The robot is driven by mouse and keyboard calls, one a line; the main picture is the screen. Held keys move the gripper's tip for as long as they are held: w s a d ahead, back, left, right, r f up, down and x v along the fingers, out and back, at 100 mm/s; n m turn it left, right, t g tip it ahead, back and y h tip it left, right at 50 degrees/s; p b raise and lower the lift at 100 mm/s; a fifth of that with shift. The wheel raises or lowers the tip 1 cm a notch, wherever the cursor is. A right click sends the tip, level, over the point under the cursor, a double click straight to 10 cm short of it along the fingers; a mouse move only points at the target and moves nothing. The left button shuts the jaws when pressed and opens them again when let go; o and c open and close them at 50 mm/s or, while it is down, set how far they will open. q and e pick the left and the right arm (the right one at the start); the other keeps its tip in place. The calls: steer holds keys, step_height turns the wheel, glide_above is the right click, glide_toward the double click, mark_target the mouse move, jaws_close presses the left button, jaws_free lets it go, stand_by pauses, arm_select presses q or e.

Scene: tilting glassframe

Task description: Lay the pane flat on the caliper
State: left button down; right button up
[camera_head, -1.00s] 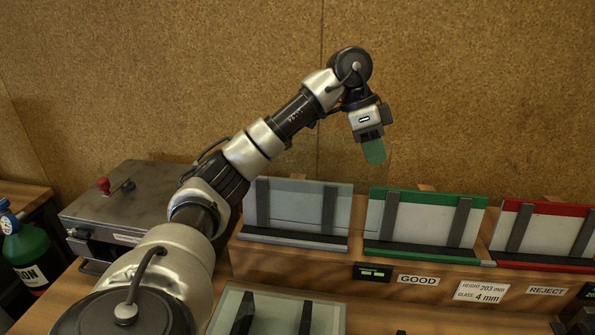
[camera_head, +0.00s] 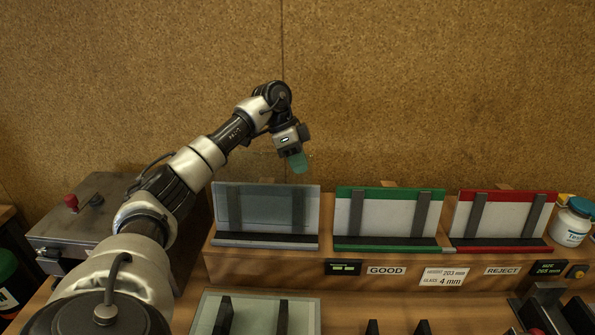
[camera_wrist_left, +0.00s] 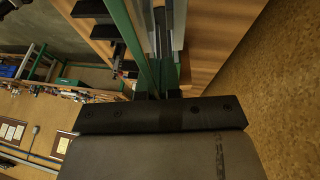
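My left gripper (camera_head: 299,162), with green fingertips, is high above the left grey rack (camera_head: 309,213). A clear pane (camera_head: 262,165) shows only as faint edges from the fingertips down in front of this rack. In the left wrist view the pane (camera_wrist_left: 142,45) is a thin green edge running away from the fingers, which look closed on it. It appears upright, apart from the bench. The caliper is hard to identify; a metal fixture (camera_head: 541,309) at the front right, near a size display (camera_head: 548,267), may be part of it. My right gripper is not in view.
A green-edged rack (camera_head: 390,195) and a red-edged rack (camera_head: 506,196) stand right of the grey one. A pale plate with dark bars (camera_head: 305,318) lies in front. A metal box (camera_head: 75,225) is at left, a white jar (camera_head: 571,224) at right.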

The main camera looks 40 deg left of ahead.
mark_target(298, 176)
arm_select(q)
steer(key=shift+a+f, duration=0.15)
steer(key=shift+f, duration=0.05)
step_height(298, 176, down, 2)
steer(key=p, duration=0.2)
steer(key=shift+f+p, duration=0.2)
steer(key=shift+p, duration=0.15)
steer(key=shift+f, duration=0.4)
steer(key=c, duration=1.3)
jaws_free()
steer(key=shift+f, duration=0.15)
